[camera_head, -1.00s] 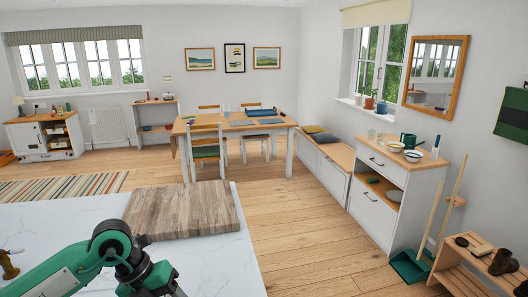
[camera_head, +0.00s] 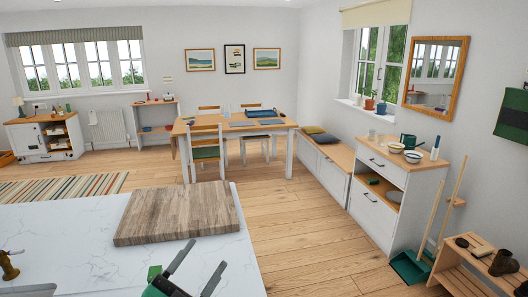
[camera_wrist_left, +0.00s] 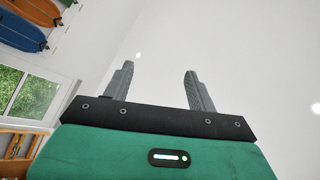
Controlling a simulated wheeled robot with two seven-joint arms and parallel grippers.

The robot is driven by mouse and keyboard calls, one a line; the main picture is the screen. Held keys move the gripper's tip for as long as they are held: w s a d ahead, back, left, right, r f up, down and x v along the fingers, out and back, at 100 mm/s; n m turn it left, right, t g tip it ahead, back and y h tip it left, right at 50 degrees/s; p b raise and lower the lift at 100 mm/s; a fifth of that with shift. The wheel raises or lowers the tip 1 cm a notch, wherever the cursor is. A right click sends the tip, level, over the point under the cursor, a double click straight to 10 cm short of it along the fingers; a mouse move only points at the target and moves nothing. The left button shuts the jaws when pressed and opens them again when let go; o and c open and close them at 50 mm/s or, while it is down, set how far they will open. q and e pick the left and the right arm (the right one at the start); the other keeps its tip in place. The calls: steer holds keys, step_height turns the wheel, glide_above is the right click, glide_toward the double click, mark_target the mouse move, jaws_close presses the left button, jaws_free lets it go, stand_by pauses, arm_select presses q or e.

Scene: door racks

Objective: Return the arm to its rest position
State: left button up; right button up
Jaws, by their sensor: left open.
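My left gripper (camera_head: 198,268) is low in the head view, in front of the white marble counter (camera_head: 80,238). Its two grey fingers point up and stand apart with nothing between them. The left wrist view shows the same gripper (camera_wrist_left: 158,88) open and empty, with bare white ceiling or wall beyond the fingertips. The rest of my left arm is mostly below the head view. My right gripper is not in view.
A wooden board (camera_head: 180,212) lies on the counter, close beyond my left gripper. A small brass-coloured object (camera_head: 9,266) stands at the counter's left. A dining table (camera_head: 235,126), a white cabinet (camera_head: 385,190) and a wooden rack (camera_head: 475,265) stand farther off.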

arm_select(q)
steer(key=s+a+f+n+g+y, duration=0.25)
steer(key=a+f+n+y, duration=0.35)
steer(key=f, duration=0.3)
steer(key=s+a+f+n+g+y, duration=0.1)
steer(key=a+f+n+g+y, duration=0.25)
steer(key=f+n+y, duration=0.45)
steer(key=s+a+f+g+h, duration=0.1)
steer(key=s+f+g, duration=0.4)
steer(key=s+f, duration=0.4)
steer(key=s+f+g, duration=0.5)
steer(key=s+f, duration=0.1)
steer(key=s, duration=0.5)
step_height(320, 180, down, 32)
steer(key=m+g, duration=0.1)
steer(key=s+a+f, duration=0.2)
steer(key=s+f, duration=0.7)
steer(key=s+a+f+g, duration=0.1)
steer(key=s+f, duration=0.8)
steer(key=s, duration=0.1)
steer(key=shift+s+a+f+g, duration=0.25)
steer(key=shift+a+f+g, duration=0.05)
steer(key=shift+a+f, duration=0.1)
